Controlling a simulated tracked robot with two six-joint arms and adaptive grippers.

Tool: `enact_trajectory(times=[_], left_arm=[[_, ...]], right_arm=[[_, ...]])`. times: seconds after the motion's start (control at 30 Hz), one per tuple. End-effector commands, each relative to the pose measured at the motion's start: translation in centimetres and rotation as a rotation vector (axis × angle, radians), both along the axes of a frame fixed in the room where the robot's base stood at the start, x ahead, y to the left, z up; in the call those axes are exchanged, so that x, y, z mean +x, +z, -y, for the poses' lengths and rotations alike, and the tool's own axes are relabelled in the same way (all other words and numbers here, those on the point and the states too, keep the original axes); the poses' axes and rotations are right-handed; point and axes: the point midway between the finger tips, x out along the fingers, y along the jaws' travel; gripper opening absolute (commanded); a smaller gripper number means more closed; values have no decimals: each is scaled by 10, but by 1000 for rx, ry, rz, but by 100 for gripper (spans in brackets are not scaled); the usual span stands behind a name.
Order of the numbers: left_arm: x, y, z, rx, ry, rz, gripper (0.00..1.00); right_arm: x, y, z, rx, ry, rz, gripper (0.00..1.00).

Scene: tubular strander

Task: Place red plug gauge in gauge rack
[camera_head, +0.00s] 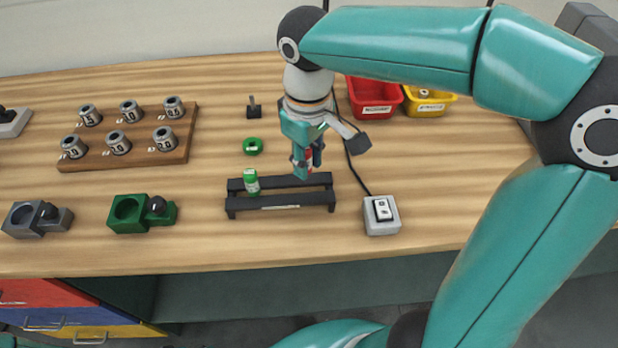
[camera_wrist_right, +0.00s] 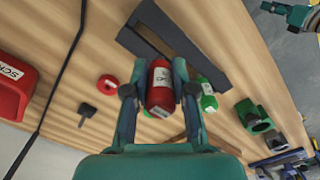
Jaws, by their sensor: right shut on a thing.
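The red plug gauge (camera_head: 309,156) is held in my right gripper (camera_head: 306,166) above the right part of the black gauge rack (camera_head: 281,207). In the right wrist view, the red gauge (camera_wrist_right: 160,88) with its white label sits between the two fingers of the right gripper (camera_wrist_right: 157,92). The rack (camera_wrist_right: 207,62) lies beyond it there. I cannot tell whether the gauge touches the rack. The green plug gauge (camera_head: 251,181) stands in the left part of the rack; it also shows in the wrist view (camera_wrist_right: 207,98).
A switch box (camera_head: 381,214) with a cable stands right of the rack. A green ring (camera_head: 253,146) lies behind it, and a red ring (camera_wrist_right: 108,84) shows in the wrist view. Red (camera_head: 374,96) and yellow (camera_head: 430,104) bins stand behind. A green block (camera_head: 128,214) is at left.

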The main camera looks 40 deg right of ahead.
Motion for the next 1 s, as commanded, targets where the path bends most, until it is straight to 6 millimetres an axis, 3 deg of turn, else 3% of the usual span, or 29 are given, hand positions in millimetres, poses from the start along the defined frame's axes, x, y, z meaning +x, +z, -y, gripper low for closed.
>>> enact_trajectory(times=[0.5, 0.87, 0.9, 1.0], left_arm=[[0, -6, 0, 0, 0, 0, 40], [0, -9, 0, 0, 0, 0, 40], [0, -9, 0, 0, 0, 0, 40], [0, -8, 0, 0, 0, 0, 40]], right_arm=[[0, -53, 1, -1, 0, 0, 0], [0, -57, 0, -1, -1, 1, 0], [0, -56, 0, -1, -1, 1, 29], [0, -56, 0, 0, -1, 1, 45]])
